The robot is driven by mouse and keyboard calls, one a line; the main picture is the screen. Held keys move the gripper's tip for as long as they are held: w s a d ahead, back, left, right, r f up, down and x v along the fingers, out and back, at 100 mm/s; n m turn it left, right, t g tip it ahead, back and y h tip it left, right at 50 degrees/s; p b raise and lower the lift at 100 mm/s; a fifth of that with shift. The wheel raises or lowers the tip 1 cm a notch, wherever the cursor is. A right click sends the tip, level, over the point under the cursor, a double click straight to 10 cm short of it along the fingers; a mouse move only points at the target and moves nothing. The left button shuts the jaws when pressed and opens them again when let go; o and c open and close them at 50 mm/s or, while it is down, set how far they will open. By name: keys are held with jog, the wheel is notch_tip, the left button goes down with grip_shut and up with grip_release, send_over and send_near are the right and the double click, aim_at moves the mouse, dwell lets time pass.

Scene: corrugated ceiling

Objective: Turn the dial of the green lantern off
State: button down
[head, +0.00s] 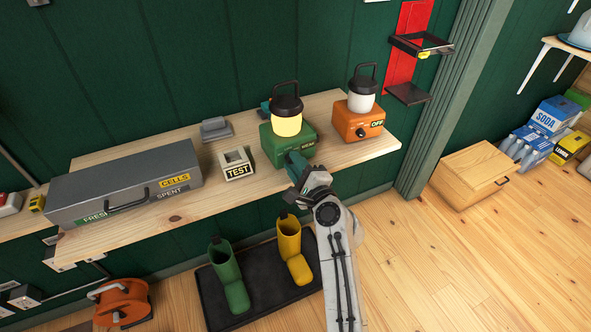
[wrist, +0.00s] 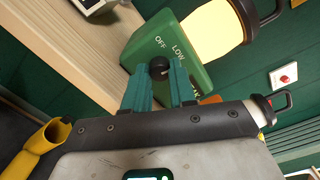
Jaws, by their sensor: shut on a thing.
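The green lantern (head: 272,147) stands on the wooden shelf, its lamp (head: 287,124) glowing yellow under a black cap and handle. In the wrist view its green base (wrist: 172,50) shows the words OFF and LOW, with a third label partly hidden by a finger. The black dial (wrist: 158,67) sits on the base's front face. My gripper (wrist: 157,78) is shut on the dial, with one teal finger on each side of it. In the head view my gripper (head: 297,165) reaches the front of the base and hides the dial.
An orange lantern (head: 352,122), unlit with its label reading OFF, stands to the right on the shelf (head: 205,215). A TEST block (head: 236,165) and a grey CELLS case (head: 125,185) are to the left.

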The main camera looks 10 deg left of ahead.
jog(key=n+b, duration=0.1)
jog(key=n, duration=0.2)
jog(key=shift+f+b, duration=0.2)
jog(key=shift+b, duration=0.15)
jog(key=n+b, duration=0.3)
jog(key=n, duration=0.1)
jog(key=n+b, duration=0.2)
jog(key=n, duration=0.2)
jog(key=shift+n+b, duration=1.1)
jog(key=shift+n, duration=0.3)
jog(key=c, duration=0.9)
grip_release()
jog(key=shift+r, duration=0.15)
jog(key=v, duration=1)
jog(key=shift+s+d, duration=0.2)
jog(key=shift+s, duration=0.15)
